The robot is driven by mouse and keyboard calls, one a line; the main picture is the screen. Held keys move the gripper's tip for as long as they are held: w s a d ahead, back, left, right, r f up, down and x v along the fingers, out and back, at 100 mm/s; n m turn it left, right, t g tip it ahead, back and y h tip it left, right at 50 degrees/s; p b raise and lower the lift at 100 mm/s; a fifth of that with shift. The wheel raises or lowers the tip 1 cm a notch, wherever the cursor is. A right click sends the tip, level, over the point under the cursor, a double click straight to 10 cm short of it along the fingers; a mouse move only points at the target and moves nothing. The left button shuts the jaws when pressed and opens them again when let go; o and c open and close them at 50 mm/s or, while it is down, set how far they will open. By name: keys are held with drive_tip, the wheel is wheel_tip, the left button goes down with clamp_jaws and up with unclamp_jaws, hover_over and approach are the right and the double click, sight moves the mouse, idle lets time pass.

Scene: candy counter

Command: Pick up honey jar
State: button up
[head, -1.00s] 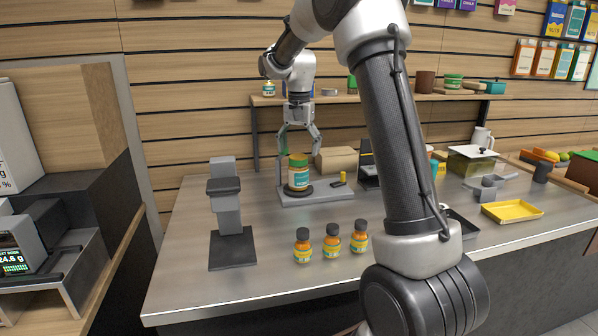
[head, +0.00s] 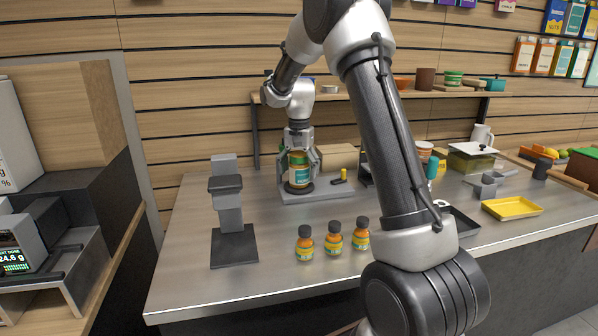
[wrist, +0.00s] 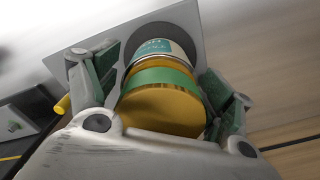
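The honey jar (head: 299,176) is upright on a dark round pad of a grey stand (head: 330,193) at the back of the counter. It has a teal label, a green band and a gold lid. In the wrist view the jar (wrist: 163,100) is seen from above, lid nearest the camera. My gripper (head: 300,163) points down over it, one finger on each side. In the wrist view my gripper (wrist: 162,80) has its green-padded fingers spread around the jar, with narrow gaps showing. Whether a pad touches the jar is hard to tell.
A cardboard-coloured box (head: 338,156) is just behind. Several orange bottles (head: 333,240) stand in front, and a grey device (head: 228,205) is to the left. A shelf (head: 345,98) runs above.

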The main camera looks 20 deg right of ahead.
drive_tip(key=c, duration=1.1)
